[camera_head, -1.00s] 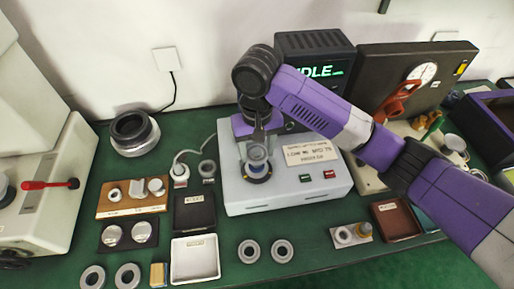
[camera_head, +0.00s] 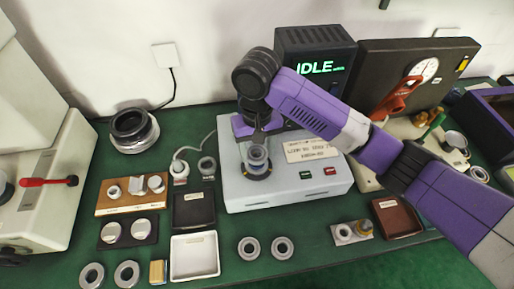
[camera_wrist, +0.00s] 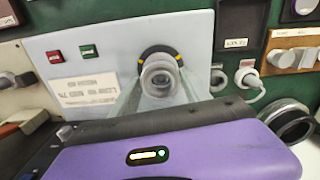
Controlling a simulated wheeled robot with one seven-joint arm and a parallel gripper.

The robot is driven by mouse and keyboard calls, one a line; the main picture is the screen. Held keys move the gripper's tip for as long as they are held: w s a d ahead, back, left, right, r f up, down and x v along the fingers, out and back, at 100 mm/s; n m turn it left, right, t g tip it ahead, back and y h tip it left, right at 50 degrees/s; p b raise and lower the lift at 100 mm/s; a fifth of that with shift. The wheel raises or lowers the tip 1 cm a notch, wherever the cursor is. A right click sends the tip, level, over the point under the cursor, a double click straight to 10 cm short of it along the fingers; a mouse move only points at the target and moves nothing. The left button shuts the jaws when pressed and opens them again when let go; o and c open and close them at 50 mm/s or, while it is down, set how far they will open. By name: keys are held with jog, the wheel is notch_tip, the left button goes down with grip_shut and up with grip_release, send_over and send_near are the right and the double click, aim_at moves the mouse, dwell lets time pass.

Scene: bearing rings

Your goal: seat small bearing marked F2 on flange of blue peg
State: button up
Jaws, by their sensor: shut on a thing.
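My gripper (camera_head: 258,150) is shut on a small grey bearing ring (camera_wrist: 160,80), held upright in line above the dark round seat with yellow marks (camera_wrist: 160,56) on the grey-white machine. In the head view the bearing (camera_head: 257,154) sits between the fingers, just over the dark seat (camera_head: 257,172). The peg under the bearing is mostly hidden, and I cannot tell its blue colour or any F2 mark. I cannot tell whether the bearing touches the flange.
The machine (camera_head: 300,190) carries a label, green and red buttons. A display box (camera_head: 316,66) reading IDLE stands behind. Loose rings (camera_head: 248,248), a white tray (camera_head: 195,257), a black tray (camera_head: 194,209) and a wooden rack (camera_head: 133,195) lie around. A dial gauge box (camera_head: 415,75) is right.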

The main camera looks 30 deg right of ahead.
jog(key=shift+f+b, duration=0.45)
jog(key=shift+f, duration=0.7)
jog(key=o, duration=1.7)
jog(key=shift+r, duration=0.1)
notch_tip(320, 180, up, 8)
jog(key=shift+f+p, duration=0.15)
jog(key=shift+p, duration=0.3)
